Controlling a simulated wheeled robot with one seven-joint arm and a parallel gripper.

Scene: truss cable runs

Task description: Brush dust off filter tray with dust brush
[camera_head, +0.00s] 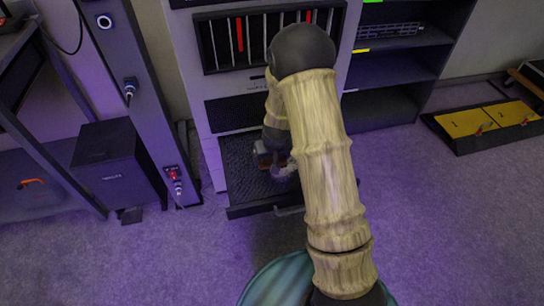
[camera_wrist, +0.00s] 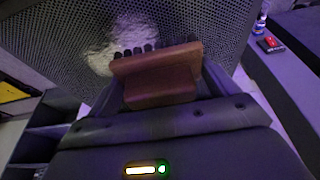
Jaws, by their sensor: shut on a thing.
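The filter tray (camera_head: 240,185) is a dark mesh tray, pulled out low at the front of a grey cabinet. In the wrist view its perforated surface (camera_wrist: 215,20) fills the top. A pale, whitish patch of dust (camera_wrist: 125,38) lies on the mesh. My gripper (camera_wrist: 158,92) is shut on the dust brush (camera_wrist: 155,78), a brown block with a row of short black bristles. The bristles overlap the lower edge of the dust patch; whether they touch the mesh I cannot tell. In the head view my gripper (camera_head: 278,165) is over the tray, and my arm hides much of it and the brush.
A truss post (camera_head: 140,100) with cable connectors stands left of the cabinet, beside a black box (camera_head: 112,165). Dark open shelves (camera_head: 385,105) stand right of it. A black case with yellow panels (camera_head: 485,120) lies on the floor farther right. The carpet at front right is clear.

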